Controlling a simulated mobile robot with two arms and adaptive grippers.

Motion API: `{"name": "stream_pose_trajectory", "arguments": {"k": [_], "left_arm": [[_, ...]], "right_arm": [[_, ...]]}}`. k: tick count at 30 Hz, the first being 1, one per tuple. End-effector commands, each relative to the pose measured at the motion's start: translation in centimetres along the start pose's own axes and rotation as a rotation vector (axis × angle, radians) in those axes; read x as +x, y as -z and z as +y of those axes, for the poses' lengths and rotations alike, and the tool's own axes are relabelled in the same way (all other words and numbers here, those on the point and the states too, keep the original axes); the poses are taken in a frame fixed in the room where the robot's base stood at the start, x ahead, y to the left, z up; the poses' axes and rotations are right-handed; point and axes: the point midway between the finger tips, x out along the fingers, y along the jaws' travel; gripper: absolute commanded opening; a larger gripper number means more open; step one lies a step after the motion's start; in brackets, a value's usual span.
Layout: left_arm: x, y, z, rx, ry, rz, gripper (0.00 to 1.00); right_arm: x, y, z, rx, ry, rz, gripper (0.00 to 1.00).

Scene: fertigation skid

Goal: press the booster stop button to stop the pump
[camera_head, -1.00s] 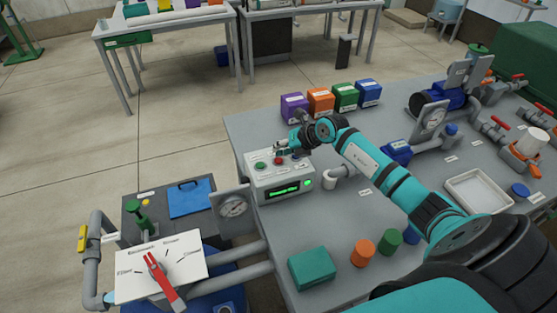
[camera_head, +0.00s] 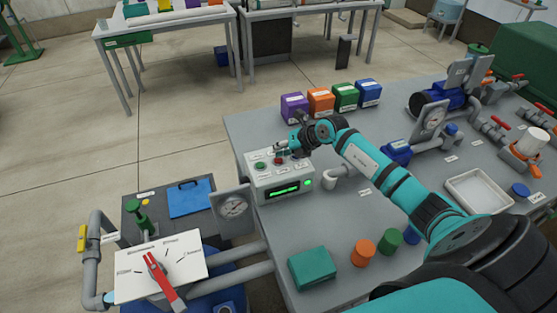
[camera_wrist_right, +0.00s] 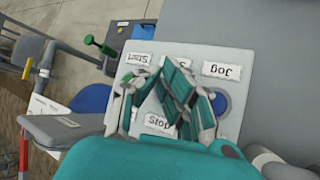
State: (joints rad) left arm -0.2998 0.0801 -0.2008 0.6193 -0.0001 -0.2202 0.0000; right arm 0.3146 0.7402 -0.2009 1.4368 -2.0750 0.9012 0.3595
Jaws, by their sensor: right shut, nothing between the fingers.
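The control box (camera_head: 266,189) is pale grey, with a lit green display (camera_head: 283,192) on its front face. In the right wrist view, upside-down labels read Start (camera_wrist_right: 139,59), Jog (camera_wrist_right: 221,71) and Stop (camera_wrist_right: 158,122), and a blue button (camera_wrist_right: 222,103) shows beside the fingers. My right gripper (camera_head: 279,150) is shut and empty, its tips over the box top at the red button. The fingers hide part of the panel; contact with the button cannot be told. My left gripper is not in view.
Purple, orange, green and blue boxes (camera_head: 320,101) stand behind the control box. A pressure gauge (camera_head: 233,207) and a panel with a red lever (camera_head: 158,272) are at left. A teal block (camera_head: 312,268) lies in front. A white tray (camera_head: 480,193) is at right.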

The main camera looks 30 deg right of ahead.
Motion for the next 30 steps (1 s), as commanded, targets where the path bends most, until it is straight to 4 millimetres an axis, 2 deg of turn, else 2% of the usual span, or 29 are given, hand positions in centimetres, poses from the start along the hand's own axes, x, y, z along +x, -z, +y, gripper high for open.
{"name": "stream_pose_trajectory", "arguments": {"k": [30], "left_arm": [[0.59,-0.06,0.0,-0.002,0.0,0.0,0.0]], "right_arm": [[0.74,0.54,-0.57,0.0,0.0,0.0,0.0]]}}
